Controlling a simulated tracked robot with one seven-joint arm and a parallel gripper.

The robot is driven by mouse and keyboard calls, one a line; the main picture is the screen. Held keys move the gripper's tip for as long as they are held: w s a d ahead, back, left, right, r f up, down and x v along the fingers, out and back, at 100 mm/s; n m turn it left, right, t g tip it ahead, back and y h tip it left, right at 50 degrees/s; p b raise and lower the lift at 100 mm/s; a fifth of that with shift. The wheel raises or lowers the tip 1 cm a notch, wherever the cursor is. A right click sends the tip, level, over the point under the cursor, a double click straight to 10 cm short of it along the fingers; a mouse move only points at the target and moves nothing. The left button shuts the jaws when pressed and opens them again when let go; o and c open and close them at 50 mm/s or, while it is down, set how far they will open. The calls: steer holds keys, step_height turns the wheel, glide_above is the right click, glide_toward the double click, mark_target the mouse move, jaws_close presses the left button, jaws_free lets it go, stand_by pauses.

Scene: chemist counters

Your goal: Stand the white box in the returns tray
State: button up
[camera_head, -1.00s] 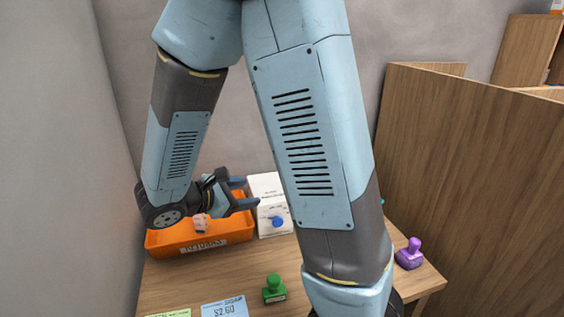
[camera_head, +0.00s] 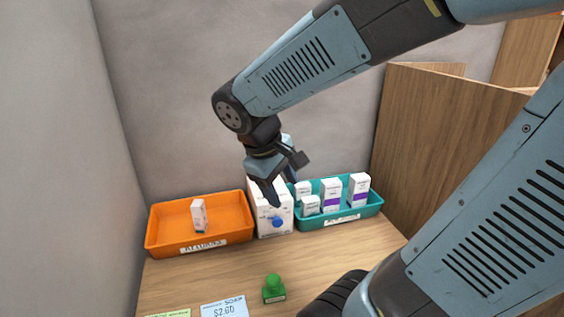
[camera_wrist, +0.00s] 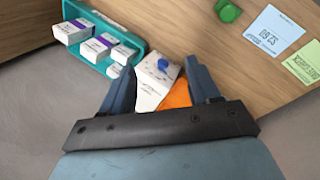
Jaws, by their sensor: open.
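The orange returns tray (camera_head: 163,250) stands on the counter at the left in the head view. A small white box with pink markings (camera_head: 199,215) stands upright inside it, near the middle. My gripper (camera_head: 284,192) is open and empty, above and in front of a large white carton with a blue round part (camera_head: 266,220), right of the tray. In the wrist view my open fingers (camera_wrist: 160,68) point toward that carton (camera_wrist: 155,82). Only an orange corner of the tray (camera_wrist: 177,96) shows there, and the small box is hidden.
A teal tray (camera_head: 345,218) holding several white boxes, some purple-banded, stands right of the carton. A green stamp (camera_head: 274,290) and price cards (camera_head: 225,308) lie toward the front. Wooden panels (camera_head: 450,150) rise at the right.

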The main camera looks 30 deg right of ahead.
steer(key=s+a+r+m+t+y, duration=0.1)
steer(key=s+r+m+t+y, duration=0.2)
steer(key=r, duration=0.4)
steer(key=shift+a+m+t+y, duration=0.25)
steer(key=shift+m+t+y, duration=0.4)
steer(key=shift+m, duration=0.35)
